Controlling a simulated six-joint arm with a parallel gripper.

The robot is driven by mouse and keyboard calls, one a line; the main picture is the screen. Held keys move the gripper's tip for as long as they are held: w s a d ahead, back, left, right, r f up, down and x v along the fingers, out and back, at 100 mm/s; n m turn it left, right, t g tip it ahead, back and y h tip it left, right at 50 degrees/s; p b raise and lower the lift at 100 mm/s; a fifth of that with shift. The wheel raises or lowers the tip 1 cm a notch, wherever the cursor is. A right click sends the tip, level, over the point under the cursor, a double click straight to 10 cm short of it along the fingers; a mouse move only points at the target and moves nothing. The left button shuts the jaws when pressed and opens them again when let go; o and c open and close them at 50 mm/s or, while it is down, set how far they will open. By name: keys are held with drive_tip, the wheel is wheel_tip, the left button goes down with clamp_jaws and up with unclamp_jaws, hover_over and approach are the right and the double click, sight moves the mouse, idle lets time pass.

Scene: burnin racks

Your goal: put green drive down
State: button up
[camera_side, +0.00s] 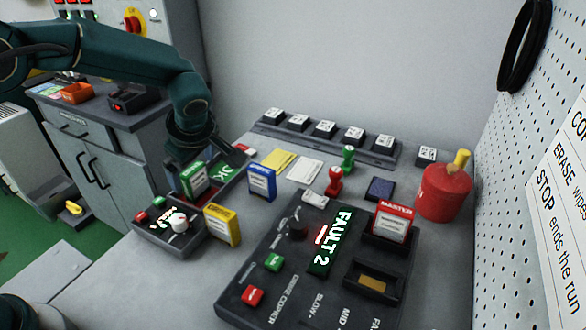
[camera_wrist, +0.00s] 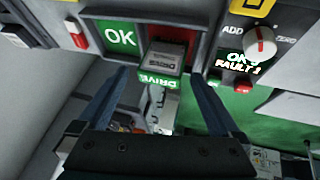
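The green drive (camera_side: 193,180) stands upright at the small dark station with the green OK panel (camera_side: 232,173), beside that panel. Whether the drive is fully seated in the station's bay cannot be told.
A blue drive (camera_side: 262,182) and a yellow drive (camera_side: 222,225) stand close by. A knob panel (camera_side: 170,228) is in front. The large FAULT 2 console (camera_side: 262,296) holds a red drive (camera_side: 393,222). A red canister (camera_side: 444,192) stands at the right.

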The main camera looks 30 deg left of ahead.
drive_tip(key=v, duration=1.1)
drive_tip(key=s+m+t+h, duration=0.2)
drive_tip(key=s+m+h, duration=0.3)
drive_tip(key=s+m, duration=1.2)
drive_tip(key=shift+s+a+t, duration=0.3)
drive_tip(key=shift+s+a, duration=0.15)
drive_tip(key=shift+s, duration=0.3)
drive_tip(key=shift+r, duration=0.15)
